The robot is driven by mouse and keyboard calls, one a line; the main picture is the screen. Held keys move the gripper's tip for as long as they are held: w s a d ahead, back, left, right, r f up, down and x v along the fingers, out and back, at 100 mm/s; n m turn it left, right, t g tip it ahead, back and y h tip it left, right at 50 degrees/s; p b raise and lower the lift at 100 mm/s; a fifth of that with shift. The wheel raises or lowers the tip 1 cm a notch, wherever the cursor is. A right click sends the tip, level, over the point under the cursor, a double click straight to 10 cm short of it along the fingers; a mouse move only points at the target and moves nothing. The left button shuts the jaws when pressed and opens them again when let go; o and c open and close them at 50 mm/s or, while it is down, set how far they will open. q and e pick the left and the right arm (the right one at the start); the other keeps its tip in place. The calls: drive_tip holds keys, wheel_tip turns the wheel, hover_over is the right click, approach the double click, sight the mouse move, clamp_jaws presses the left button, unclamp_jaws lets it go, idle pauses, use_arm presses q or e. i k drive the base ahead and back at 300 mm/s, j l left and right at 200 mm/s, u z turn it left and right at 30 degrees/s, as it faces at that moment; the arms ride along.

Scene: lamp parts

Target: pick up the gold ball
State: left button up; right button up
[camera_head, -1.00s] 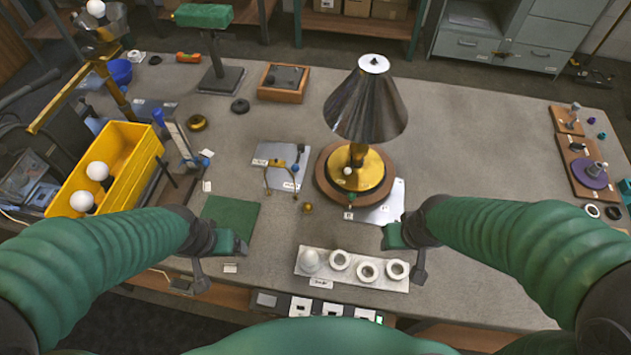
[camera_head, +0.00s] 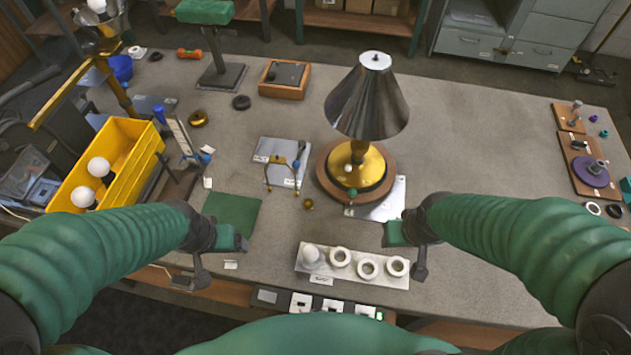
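The small gold ball (camera_head: 308,204) rests on the grey table, just left of the lamp's base. The lamp (camera_head: 366,105) stands upright, with a metal shade and a brass stem on a round wooden base (camera_head: 328,184). My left gripper (camera_head: 222,265) is left of and nearer than the ball, apart from it, with its fingers spread and nothing visible between them. My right gripper (camera_head: 407,256) is right of and nearer than the ball, also spread and empty. Nothing covers the ball.
A bent brass piece (camera_head: 268,174) stands close behind the ball. A white holder (camera_head: 352,278) with a bulb and rings lies in front. A green mat (camera_head: 232,212) is left. A yellow bin (camera_head: 134,150) holds bulbs. The table's right middle is clear.

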sight(309, 203)
drive_tip(key=i+j, duration=0.1)
drive_tip(key=j, duration=0.45)
drive_tip(key=j+u, duration=0.1)
drive_tip(key=j, duration=0.45)
drive_tip(key=i+j, duration=0.15)
drive_tip(key=j, duration=0.4)
drive_tip(key=u, duration=0.05)
